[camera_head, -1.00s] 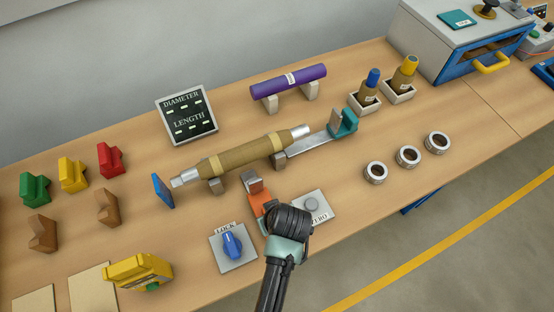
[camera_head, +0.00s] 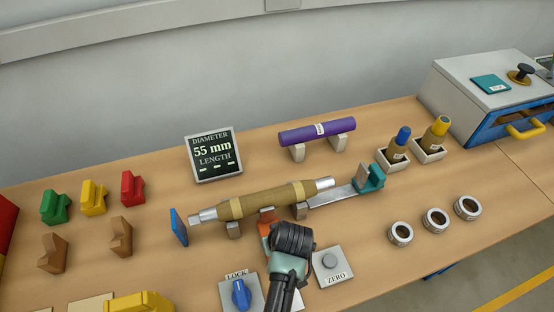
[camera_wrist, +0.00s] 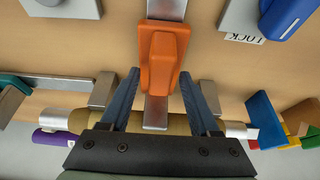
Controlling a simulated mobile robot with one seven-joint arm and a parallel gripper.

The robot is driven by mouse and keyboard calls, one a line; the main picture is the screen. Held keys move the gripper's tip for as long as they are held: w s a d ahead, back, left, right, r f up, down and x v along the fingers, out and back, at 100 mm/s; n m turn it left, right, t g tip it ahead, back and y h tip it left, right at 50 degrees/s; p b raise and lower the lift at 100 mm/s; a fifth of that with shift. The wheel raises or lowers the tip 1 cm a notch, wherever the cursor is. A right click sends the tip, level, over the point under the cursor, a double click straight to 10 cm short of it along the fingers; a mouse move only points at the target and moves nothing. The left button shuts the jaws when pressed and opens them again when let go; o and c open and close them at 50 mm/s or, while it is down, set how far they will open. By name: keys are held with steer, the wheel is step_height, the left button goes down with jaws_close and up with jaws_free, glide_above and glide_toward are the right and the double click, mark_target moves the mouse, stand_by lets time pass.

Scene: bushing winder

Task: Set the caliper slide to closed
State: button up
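The orange caliper slide (camera_head: 265,229) shows just beyond my gripper (camera_head: 288,228) in the head view. Its grey jaw (camera_head: 267,215) is at the near side of the tan bushing (camera_head: 268,199), seemingly against it. In the wrist view the slide (camera_wrist: 163,60) sits on a metal rail (camera_wrist: 166,8) between the two fingers of my gripper (camera_wrist: 160,72). The fingertips appear to meet its sides. The display (camera_head: 213,155) reads 55 mm under DIAMETER and dashes under LENGTH. My gripper hides much of the slide in the head view.
The blue LOCK knob (camera_head: 241,292) is left of my gripper and the grey ZERO button (camera_head: 330,261) is right. A teal block (camera_head: 371,177) and a blue plate (camera_head: 178,227) are near the bushing's ends. Several metal rings (camera_head: 435,220) lie at the right.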

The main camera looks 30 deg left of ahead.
steer(key=shift+s+d, duration=0.1)
steer(key=b+v, duration=0.1)
steer(key=v, duration=1.2)
